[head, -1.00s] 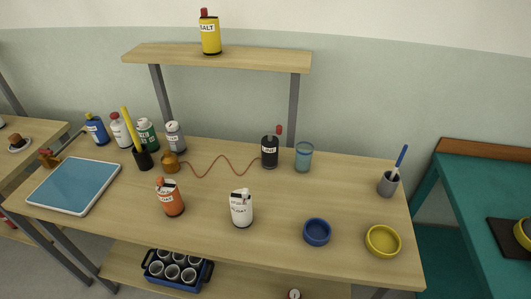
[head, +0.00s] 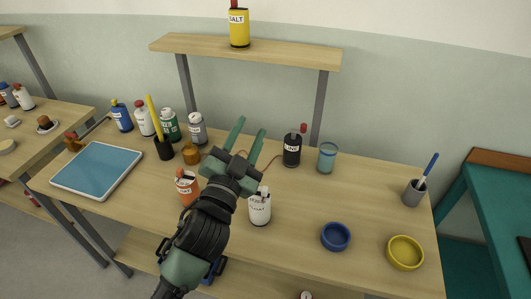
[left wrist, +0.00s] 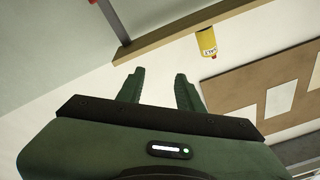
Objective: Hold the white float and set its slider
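The white float (head: 260,209) stands upright on the wooden table, right of the orange bottle. My left gripper (head: 251,127) is open and empty, above the table and in front of the float's upper left side in the head view. Its two green fingers are spread and point away toward the back shelf. They also show in the left wrist view (left wrist: 158,76). My right gripper is not in view.
An orange bottle (head: 187,190) stands close left of the float. A blue dish (head: 336,237) and yellow dish (head: 405,252) lie right. A yellow salt bottle (head: 239,27) stands on the shelf. The table's right middle is clear.

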